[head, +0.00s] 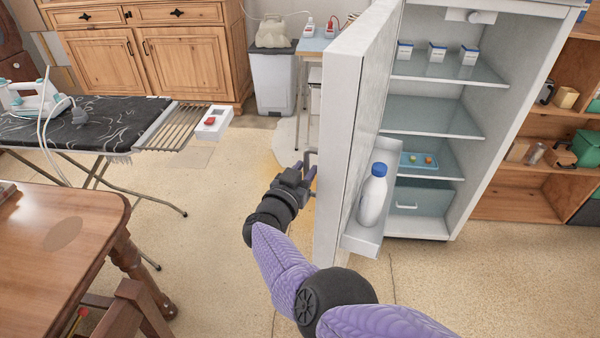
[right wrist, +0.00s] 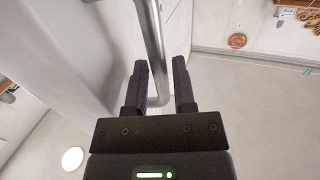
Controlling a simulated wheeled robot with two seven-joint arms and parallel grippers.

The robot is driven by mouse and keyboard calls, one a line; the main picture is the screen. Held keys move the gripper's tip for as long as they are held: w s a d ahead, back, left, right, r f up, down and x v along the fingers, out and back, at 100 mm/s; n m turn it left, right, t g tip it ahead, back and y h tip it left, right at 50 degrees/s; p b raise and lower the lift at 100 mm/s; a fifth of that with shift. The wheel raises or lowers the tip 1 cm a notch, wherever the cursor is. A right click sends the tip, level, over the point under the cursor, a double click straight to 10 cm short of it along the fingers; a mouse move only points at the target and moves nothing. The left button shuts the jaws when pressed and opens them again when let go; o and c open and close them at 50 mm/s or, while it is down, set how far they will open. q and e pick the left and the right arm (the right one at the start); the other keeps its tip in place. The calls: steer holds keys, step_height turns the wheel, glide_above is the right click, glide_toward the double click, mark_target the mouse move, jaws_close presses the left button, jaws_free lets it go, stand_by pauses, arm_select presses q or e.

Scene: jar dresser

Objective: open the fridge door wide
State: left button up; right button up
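The fridge (head: 480,70) stands at the right in the head view, with its white door (head: 338,130) swung well out toward me. The shelves inside are in plain view. A metal bar handle (head: 311,157) is on the door's outer face. My right gripper (head: 305,172) is at that handle. In the right wrist view the handle bar (right wrist: 153,50) runs down between the two dark fingers of my right gripper (right wrist: 160,85). The fingers stand apart, with a gap visible to the right of the bar. My left gripper is not in view.
A white bottle (head: 374,195) with a blue cap stands in the door's lower bin. An ironing board (head: 85,125) and a wooden table (head: 60,245) stand at the left. A bin (head: 273,82) is at the back. The floor left of the door is clear.

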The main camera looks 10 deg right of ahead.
steer(key=s+a+p, duration=0.1)
steer(key=s+a+r+p, duration=0.1)
steer(key=s+p, duration=0.1)
steer(key=shift+s+a+r, duration=0.1)
steer(key=shift+s+a, duration=0.05)
steer(key=shift+a, duration=0.1)
steer(key=shift+s+a+f, duration=0.25)
steer(key=shift+s+a, duration=0.1)
steer(key=shift+s, duration=0.1)
steer(key=shift+s+a+f, duration=0.25)
steer(key=shift+s+a, duration=0.05)
steer(key=shift+s, duration=0.15)
